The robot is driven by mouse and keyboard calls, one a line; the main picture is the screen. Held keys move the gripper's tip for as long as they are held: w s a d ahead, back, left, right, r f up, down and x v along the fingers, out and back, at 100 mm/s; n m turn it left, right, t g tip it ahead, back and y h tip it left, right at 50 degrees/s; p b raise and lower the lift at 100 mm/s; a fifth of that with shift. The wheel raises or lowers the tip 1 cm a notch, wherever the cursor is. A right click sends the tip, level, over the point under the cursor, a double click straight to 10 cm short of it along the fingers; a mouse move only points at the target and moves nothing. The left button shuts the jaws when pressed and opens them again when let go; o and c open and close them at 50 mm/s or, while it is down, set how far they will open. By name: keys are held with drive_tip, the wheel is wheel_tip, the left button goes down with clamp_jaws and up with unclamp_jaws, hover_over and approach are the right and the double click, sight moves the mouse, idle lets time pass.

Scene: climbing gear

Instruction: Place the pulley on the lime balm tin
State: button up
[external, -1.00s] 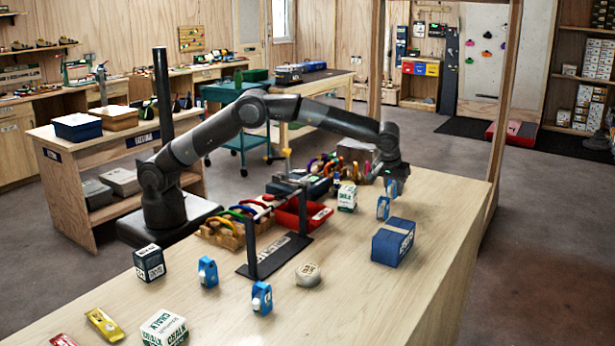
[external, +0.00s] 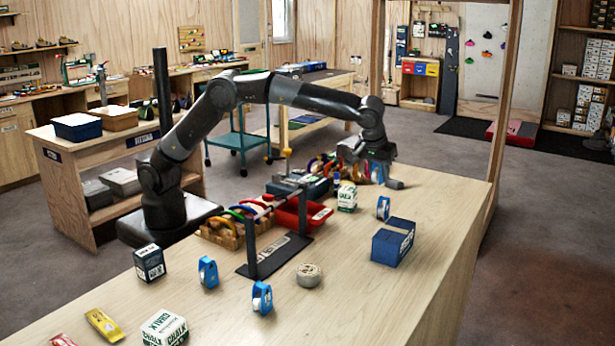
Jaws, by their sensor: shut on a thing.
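My gripper (external: 380,176) hangs over the far end of the workbench, pointing down and to the right. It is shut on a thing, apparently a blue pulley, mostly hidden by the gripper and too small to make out. Another blue pulley-like piece (external: 383,208) stands on the bench just below it. Two similar blue pieces (external: 208,272) (external: 262,298) stand near the front of the bench. I cannot pick out a lime balm tin; a round beige-grey item (external: 309,275) lies on the middle of the bench, and it does not look lime.
A black rack (external: 273,255) stands mid-bench, with a red tray (external: 292,215) and a wooden crate (external: 222,236) behind it. A blue box (external: 393,242), a white-green carton (external: 347,198), a dark box (external: 149,263) and a chalk box (external: 164,330) stand around. The right front bench is clear.

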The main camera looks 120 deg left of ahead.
drive_tip(key=w+d+r+m, duration=0.1)
drive_tip(key=w+d+m, duration=0.15)
drive_tip(key=d, duration=1.65)
drive_tip(key=r+m+t, duration=0.1)
drive_tip(key=t, duration=0.1)
hover_over(316, 267)
drive_tip(key=shift+m+g+h, duration=0.25)
drive_tip(key=shift+g+h, duration=0.05)
drive_tip(key=f, duration=0.1)
drive_tip(key=d+f, duration=0.1)
drive_tip(key=f, duration=0.3)
drive_tip(key=shift+s+d+f, duration=0.15)
drive_tip(key=shift+s+f, duration=0.1)
drive_tip(key=shift+s, duration=0.15)
drive_tip(key=shift+f, duration=2.05)
drive_tip(key=shift+f, duration=0.2)
drive_tip(key=o, duration=1)
drive_tip(key=shift+r, duration=0.1)
